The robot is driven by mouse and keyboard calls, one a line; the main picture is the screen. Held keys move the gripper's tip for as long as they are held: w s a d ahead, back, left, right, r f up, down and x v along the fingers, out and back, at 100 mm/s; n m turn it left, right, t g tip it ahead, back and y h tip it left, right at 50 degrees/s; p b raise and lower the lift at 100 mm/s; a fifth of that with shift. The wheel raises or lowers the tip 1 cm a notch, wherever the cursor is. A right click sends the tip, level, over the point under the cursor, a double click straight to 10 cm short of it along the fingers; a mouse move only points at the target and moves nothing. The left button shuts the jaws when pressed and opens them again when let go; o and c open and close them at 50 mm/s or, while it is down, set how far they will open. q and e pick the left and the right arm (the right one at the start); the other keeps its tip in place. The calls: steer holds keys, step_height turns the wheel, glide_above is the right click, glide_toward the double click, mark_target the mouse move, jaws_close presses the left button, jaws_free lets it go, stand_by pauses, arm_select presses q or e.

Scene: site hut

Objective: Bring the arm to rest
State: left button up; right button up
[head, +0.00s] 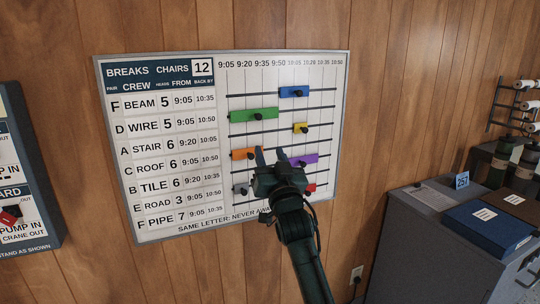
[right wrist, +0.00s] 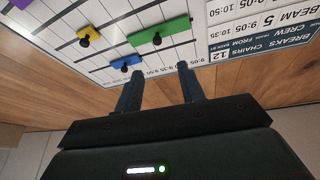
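My right gripper (head: 270,156) is in front of the lower middle of the breaks board (head: 217,69) in the head view. Its two fingers are spread apart with nothing between them, and they also show in the right wrist view (right wrist: 160,88). On the board, the blue slider (head: 294,91), green slider (head: 254,115), yellow slider (head: 300,128), orange slider (head: 243,154) and purple slider (head: 305,160) sit on their rails. A grey slider (head: 241,189) and a red slider (head: 310,188) are partly hidden by my gripper. My left gripper is not in view.
Radios or flasks (head: 498,164) stand behind. Another board (head: 28,180) hangs at the left edge. The wood wall between is bare.

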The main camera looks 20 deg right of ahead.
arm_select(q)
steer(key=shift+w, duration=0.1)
arm_select(e)
steer(key=shift+w, duration=0.15)
steer(key=s+a+f+n+g+y+p, duration=0.25)
steer(key=s+f, duration=0.45)
steer(key=f, duration=0.4)
steer(key=s+a+f+n+g+y+p, duration=0.1)
steer(key=s+f+g, duration=0.2)
steer(key=s+f, duration=0.55)
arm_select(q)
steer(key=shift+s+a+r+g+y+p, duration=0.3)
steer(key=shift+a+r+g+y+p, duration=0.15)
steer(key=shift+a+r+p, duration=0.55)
arm_select(e)
steer(key=s+a+f+n+g+y, duration=0.1)
steer(key=s+a+f+g, duration=0.1)
steer(key=s+f, duration=0.5)
steer(key=s+a+f+n+g+y, duration=0.1)
steer(key=s+a+f+g, duration=0.2)
steer(key=s+f, duration=0.4)
steer(key=s+g, duration=0.1)
steer(key=s, duration=0.4)
steer(key=shift+s+a, duration=0.25)
steer(key=shift+a, duration=0.05)
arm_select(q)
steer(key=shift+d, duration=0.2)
arm_select(e)
steer(key=shift+n, duration=0.25)
